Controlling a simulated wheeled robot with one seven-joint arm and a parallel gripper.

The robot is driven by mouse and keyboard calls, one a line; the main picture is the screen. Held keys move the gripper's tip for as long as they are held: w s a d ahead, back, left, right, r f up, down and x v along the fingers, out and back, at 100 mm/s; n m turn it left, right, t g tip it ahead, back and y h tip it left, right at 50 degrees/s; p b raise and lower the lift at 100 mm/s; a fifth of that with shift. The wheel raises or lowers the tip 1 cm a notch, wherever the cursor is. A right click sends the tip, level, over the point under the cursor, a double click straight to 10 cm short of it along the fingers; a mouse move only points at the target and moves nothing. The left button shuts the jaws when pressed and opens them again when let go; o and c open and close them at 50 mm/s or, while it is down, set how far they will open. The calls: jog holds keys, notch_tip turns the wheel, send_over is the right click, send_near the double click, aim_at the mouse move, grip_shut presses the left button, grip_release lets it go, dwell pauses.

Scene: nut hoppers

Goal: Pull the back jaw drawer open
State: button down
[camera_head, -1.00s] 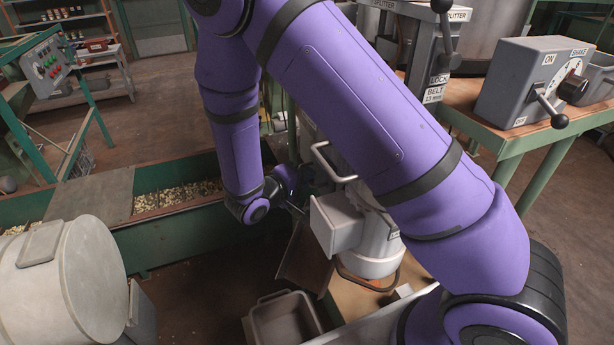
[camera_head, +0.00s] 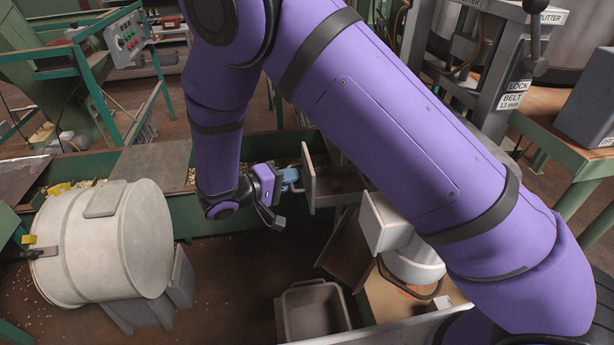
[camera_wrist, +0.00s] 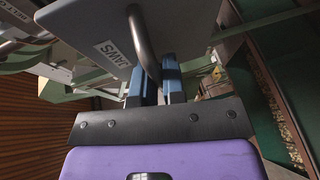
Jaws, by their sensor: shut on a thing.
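The back jaw drawer (camera_head: 309,180) stands pulled out, with its flat pale front facing left and its dark open tray behind. In the wrist view its grey front (camera_wrist: 85,25) carries a "JAWS" label and a bent metal bar handle (camera_wrist: 144,45). My gripper (camera_head: 292,178) is at the drawer front's left side. In the wrist view the blue fingers of my gripper (camera_wrist: 157,82) are on both sides of the handle bar, shut on it. My arm hides much of the machine behind the drawer.
A second pale box front (camera_head: 383,223) stands nearer, beside a white round housing (camera_head: 415,265). A grey bin (camera_head: 315,310) is on the floor below. A large pale drum (camera_head: 105,245) is at left. A green trough (camera_head: 265,148) runs behind my gripper.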

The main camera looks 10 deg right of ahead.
jog(key=shift+a, duration=0.35)
jog(key=c, duration=1.2)
grip_release()
jog(key=shift+a, duration=0.1)
jog(key=v, duration=1)
jog(key=shift+s+a+r, duration=0.1)
jog(key=shift+s+a, duration=0.05)
jog(key=shift+a, duration=0.1)
